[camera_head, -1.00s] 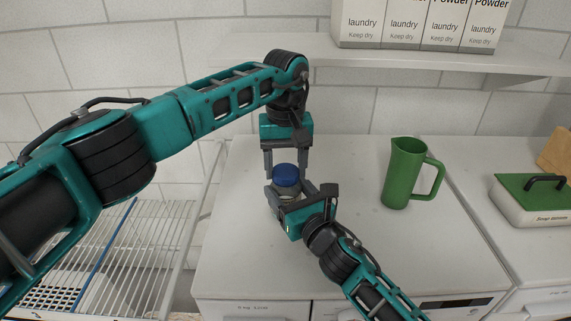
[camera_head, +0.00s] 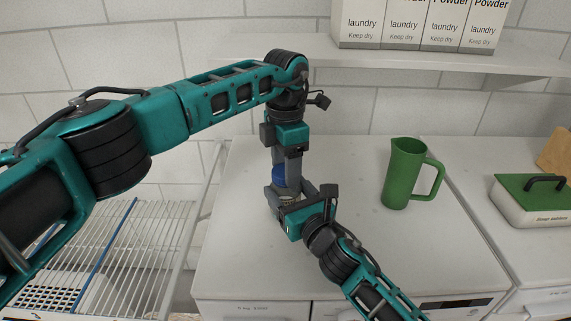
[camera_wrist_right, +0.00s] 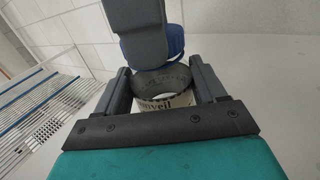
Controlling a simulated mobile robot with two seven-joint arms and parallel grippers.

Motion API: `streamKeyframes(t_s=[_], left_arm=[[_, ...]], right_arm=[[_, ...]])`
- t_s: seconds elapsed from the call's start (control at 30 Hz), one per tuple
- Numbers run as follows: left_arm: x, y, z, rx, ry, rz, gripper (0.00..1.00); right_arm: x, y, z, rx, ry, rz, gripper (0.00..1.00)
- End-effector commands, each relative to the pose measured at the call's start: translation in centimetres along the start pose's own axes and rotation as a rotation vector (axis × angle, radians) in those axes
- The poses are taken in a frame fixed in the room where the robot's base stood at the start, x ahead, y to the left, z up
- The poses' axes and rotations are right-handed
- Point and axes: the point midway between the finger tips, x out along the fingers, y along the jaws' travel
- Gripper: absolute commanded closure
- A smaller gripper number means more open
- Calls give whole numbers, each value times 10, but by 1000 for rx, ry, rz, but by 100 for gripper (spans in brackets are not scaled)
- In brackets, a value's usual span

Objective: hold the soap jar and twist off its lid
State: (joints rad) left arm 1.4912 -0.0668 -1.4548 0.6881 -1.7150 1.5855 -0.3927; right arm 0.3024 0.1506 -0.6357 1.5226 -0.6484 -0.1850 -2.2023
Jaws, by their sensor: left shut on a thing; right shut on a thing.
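The soap jar (camera_wrist_right: 160,98) stands upright between the two fingers of my right gripper (camera_wrist_right: 160,75), which is shut on its body. Its printed label is partly hidden by the gripper's palm. The blue lid (camera_wrist_right: 176,42) shows above the jar in the right wrist view, and in part in the head view (camera_head: 278,174). My left gripper (camera_head: 287,180) comes down from above and is shut on the lid. Its near finger covers much of the lid. I cannot tell whether the lid still touches the jar's rim.
A green jug (camera_head: 403,175) stands to the right on the white machine top (camera_head: 350,245). A wire rack (camera_head: 125,245) lies to the left. Laundry powder boxes (camera_head: 420,25) stand on the shelf above. A green-lidded box (camera_head: 532,200) is at far right.

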Motion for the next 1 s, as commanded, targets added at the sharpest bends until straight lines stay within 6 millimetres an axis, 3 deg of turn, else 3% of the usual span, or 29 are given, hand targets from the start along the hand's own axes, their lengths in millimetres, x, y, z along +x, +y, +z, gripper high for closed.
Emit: streamKeyframes(t_s=[1.0], left_arm=[[-2,0,0,-1979,0,2,78]], right_arm=[[0,-1,-1,0,2,-2,100]])
